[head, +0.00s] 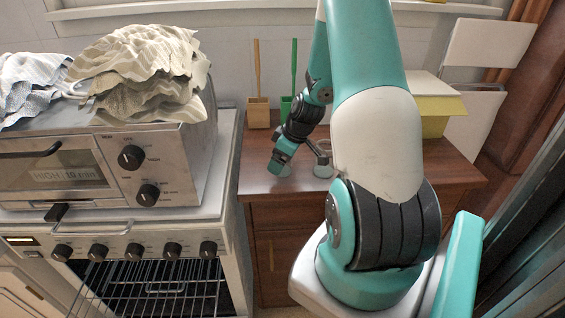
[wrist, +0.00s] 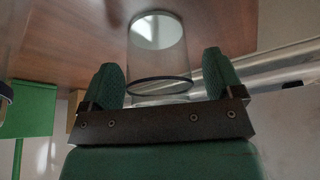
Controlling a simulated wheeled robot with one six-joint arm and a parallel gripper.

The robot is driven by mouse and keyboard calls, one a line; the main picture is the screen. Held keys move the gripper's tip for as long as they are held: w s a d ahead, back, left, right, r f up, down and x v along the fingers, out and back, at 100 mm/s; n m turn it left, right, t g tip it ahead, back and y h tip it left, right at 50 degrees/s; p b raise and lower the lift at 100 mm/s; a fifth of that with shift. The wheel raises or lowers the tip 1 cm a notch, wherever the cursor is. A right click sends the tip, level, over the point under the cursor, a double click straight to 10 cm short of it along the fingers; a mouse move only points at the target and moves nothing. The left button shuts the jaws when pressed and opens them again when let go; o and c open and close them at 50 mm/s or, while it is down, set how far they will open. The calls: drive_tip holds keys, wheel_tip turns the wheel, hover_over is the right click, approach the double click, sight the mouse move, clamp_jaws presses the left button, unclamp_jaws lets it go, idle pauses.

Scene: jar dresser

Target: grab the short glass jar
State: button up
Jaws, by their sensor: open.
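A clear glass jar (wrist: 158,58) stands on the brown dresser top in the wrist view, its dark-edged rim nearest the camera. My gripper (wrist: 160,75) is open, with one green finger on each side of the jar and visible gaps to both. In the head view my gripper (head: 281,161) points down over the dresser, and the jar (head: 284,172) shows only in part beneath it. A second glass jar (head: 323,169) stands just to its right, partly hidden by my arm. I cannot compare the jars' heights well.
The dresser top (head: 262,184) is bare in front. Behind stand a wooden holder (head: 258,113) and a green holder (head: 287,108) with upright handles. A toaster oven (head: 165,165) on the stove borders the left. A yellow box (head: 437,112) is at the back right.

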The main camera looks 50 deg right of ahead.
drive_tip(key=shift+w+f, duration=0.2)
drive_tip(key=shift+f, duration=0.35)
drive_tip(key=c, duration=1.1)
drive_tip(key=shift+o, duration=0.2)
drive_tip(key=shift+r, duration=0.15)
